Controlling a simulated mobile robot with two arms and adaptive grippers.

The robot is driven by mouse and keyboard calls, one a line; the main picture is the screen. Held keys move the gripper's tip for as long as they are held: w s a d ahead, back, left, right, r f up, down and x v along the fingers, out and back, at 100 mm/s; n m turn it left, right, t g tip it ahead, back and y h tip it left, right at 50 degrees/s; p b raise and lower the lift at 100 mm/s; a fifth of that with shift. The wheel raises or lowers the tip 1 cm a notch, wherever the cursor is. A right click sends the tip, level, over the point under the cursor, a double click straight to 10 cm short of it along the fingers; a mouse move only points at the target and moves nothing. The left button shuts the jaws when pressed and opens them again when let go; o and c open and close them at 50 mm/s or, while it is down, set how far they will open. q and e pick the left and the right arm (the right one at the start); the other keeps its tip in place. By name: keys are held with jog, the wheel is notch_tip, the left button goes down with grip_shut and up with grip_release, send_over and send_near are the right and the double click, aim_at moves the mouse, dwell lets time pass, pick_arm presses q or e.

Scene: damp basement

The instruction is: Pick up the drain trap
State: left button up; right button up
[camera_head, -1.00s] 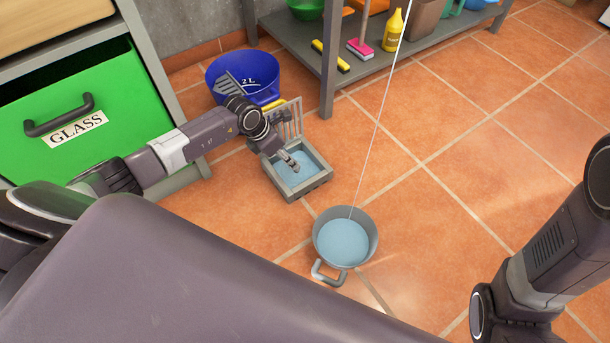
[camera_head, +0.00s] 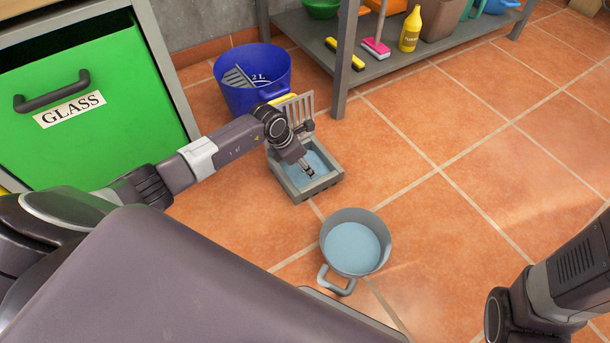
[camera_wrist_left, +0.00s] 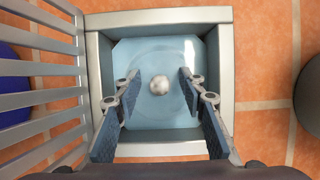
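A grey square floor drain (camera_head: 327,181) holds bluish water, with its slatted grate (camera_head: 297,106) raised at the back. In the left wrist view, a small round whitish piece (camera_wrist_left: 159,87), apparently the drain trap, sits in the middle of the drain basin (camera_wrist_left: 226,75). My left gripper (camera_head: 308,172) points down over the basin. In the wrist view its two fingers (camera_wrist_left: 160,78) are apart, one on each side of the round piece, with gaps between. In the head view the gripper hides the piece. My right gripper is out of view; only its arm shows at lower right.
A grey pot (camera_head: 377,224) of bluish water stands on the tiles right of the drain. A blue bucket (camera_head: 262,95) is behind it. A green GLASS drawer (camera_head: 95,130) is at left, a shelf (camera_head: 300,25) at the back. Floor to the right is clear.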

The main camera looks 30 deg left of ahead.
pick_arm(q)
jog(key=shift+c, duration=0.5)
grip_shut()
